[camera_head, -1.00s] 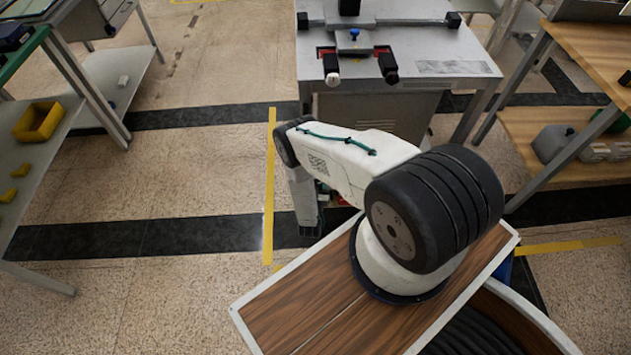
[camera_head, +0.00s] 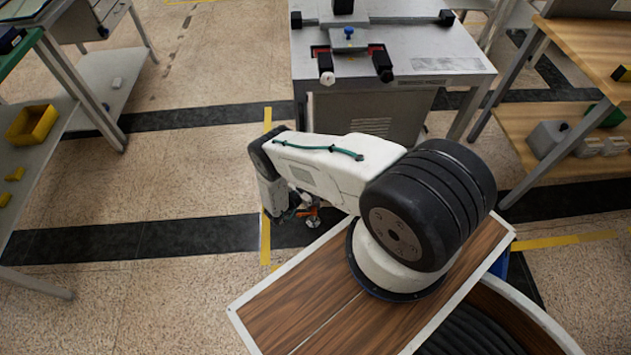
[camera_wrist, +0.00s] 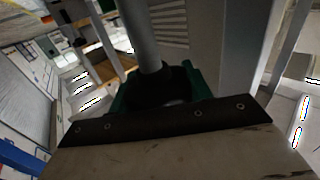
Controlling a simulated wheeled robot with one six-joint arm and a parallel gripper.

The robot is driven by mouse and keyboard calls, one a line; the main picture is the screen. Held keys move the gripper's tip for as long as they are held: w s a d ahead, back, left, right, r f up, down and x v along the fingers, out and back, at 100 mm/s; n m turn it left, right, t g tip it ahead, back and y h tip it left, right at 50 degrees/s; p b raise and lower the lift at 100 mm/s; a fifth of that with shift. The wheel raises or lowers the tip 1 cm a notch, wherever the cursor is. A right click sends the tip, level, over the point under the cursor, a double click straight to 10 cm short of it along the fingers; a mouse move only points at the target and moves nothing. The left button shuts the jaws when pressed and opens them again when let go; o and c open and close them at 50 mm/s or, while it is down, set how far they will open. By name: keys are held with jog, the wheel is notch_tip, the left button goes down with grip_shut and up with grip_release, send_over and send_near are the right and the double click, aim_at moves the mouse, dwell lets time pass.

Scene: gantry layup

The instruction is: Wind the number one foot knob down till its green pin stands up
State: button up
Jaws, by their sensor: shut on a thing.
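My gripper (camera_head: 297,213) is low, near the floor, in front of the grey bench. In the wrist view my gripper (camera_wrist: 160,88) shows green jaw parts on both sides of a dark round knob (camera_wrist: 150,94) at the bottom of a grey leg (camera_wrist: 141,38). The jaws are shut on this knob. I cannot read a number on the foot, and no green pin is visible in either view.
The grey bench (camera_head: 440,66) with its vented cabinet stands beyond my arm. A shelf with a yellow bin (camera_head: 33,124) is at left, a wooden rack (camera_head: 540,130) at right. The floor (camera_head: 150,290) at left is clear.

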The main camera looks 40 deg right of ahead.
dwell(0.5)
jog(key=o, duration=1)
jog(key=shift+d, duration=0.1)
jog(key=a, duration=0.7)
jog(key=shift+s+a, duration=0.3)
jog(key=shift+a, duration=0.1)
